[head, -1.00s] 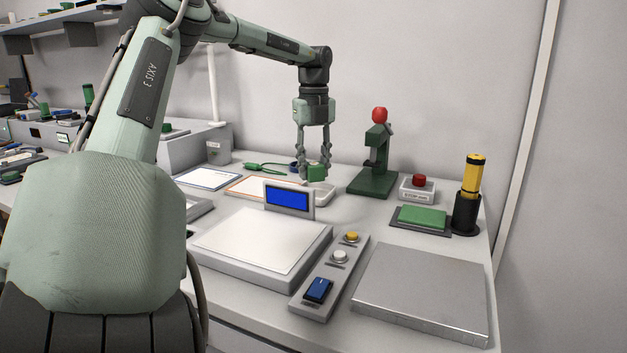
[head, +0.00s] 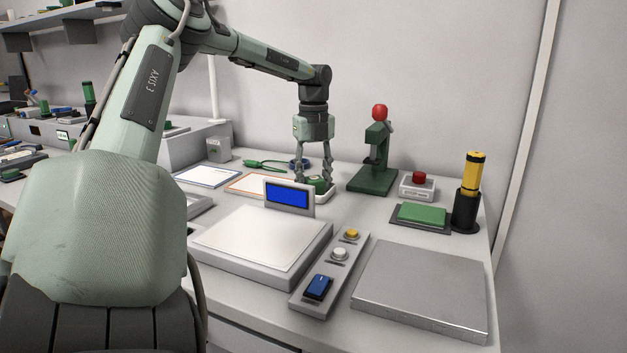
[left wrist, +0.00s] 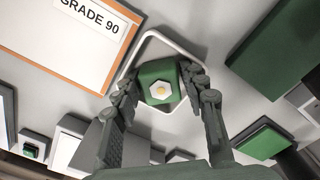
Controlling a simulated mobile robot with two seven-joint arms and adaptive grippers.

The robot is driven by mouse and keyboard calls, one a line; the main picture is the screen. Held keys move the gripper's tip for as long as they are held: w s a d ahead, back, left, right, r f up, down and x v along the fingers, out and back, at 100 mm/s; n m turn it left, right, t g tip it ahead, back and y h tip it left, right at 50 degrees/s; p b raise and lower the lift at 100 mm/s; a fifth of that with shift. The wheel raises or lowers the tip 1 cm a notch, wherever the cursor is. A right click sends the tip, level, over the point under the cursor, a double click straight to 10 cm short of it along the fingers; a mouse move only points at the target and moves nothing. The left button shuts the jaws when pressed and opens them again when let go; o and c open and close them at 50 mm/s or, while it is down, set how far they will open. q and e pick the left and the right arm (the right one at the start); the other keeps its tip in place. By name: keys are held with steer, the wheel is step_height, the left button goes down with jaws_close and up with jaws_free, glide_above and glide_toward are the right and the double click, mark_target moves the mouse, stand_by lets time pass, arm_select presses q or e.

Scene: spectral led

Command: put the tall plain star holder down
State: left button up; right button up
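The star holder is a green block (head: 318,185) with a white hexagonal star and a yellow dot on top, seen from above in the left wrist view (left wrist: 159,82). My left gripper (head: 314,180) points down with its fingers on both sides of the holder and is shut on it. The holder is low inside the outline of a white-rimmed tray (head: 329,196), also visible in the left wrist view (left wrist: 186,47). The display panel hides part of the tray in the head view, and I cannot tell whether the holder touches its floor. My right gripper is not in view.
A blue-screen display (head: 288,196) stands just in front of the tray. A green press with a red knob (head: 373,178) stands to its right. An orange-edged "GRADE 90" board (left wrist: 82,40) lies beside the tray. A bare metal plate (head: 420,288) lies front right.

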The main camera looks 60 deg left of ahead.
mark_target(314, 178)
arm_select(q)
steer(key=shift+r, duration=0.15)
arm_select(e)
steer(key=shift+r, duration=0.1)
arm_select(q)
steer(key=shift+r, duration=0.25)
step_height(314, 178, up, 12)
steer(key=shift+f, duration=0.2)
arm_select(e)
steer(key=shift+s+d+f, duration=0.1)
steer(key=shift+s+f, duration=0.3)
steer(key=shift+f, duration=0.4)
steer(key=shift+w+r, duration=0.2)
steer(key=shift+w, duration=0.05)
